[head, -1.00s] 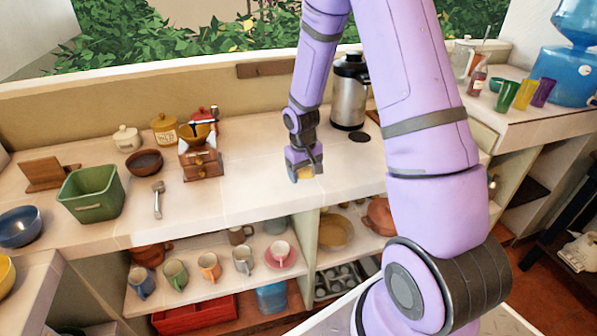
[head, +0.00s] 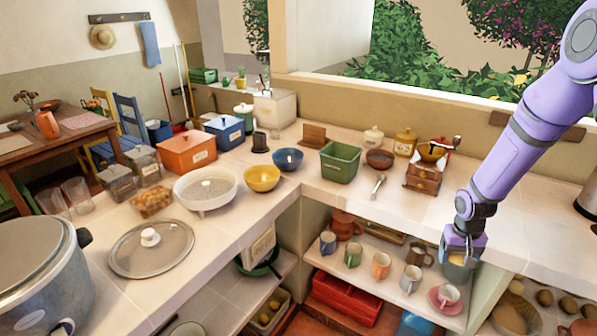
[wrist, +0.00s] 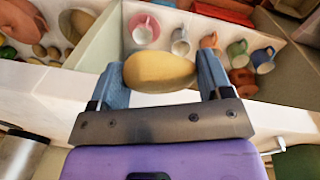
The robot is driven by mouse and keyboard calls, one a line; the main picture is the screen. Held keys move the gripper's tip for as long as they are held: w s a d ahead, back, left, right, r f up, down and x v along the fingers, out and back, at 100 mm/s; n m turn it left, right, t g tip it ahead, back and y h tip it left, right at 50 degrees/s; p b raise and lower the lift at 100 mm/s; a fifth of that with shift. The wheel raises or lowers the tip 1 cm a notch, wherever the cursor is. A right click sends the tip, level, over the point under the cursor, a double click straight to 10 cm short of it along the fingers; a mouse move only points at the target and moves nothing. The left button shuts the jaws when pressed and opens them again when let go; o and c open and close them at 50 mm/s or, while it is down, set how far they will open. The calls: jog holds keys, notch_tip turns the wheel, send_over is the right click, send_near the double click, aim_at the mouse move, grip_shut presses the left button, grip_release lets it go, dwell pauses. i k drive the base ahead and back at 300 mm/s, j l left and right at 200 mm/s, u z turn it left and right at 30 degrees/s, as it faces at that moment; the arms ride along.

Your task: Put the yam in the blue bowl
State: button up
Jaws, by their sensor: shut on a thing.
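My gripper (head: 462,256) is shut on the yam (wrist: 160,72), a tan-yellow oval held crosswise between the two blue fingers in the wrist view. In the head view the yam (head: 458,260) is small and partly hidden by the fingers, just in front of the counter's front edge and above the shelf with mugs. The blue bowl (head: 288,159) stands on the counter at the inner corner, well to the left of my gripper. Its inside looks dark, with a small light spot.
A yellow bowl (head: 262,179) and a green bin (head: 340,162) flank the blue bowl. A brown bowl (head: 380,159), a metal utensil (head: 377,187) and a coffee grinder (head: 428,168) stand between it and my gripper. Mugs sit on the shelf below.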

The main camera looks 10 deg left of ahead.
aim_at(289, 167)
jog(key=i+u, duration=0.1)
jog(key=u, duration=0.25)
jog(key=i+l+u, duration=0.1)
jog(key=u, duration=0.3)
jog(key=i+l+u, duration=0.1)
jog(key=u, duration=0.25)
jog(key=k+l, duration=0.05)
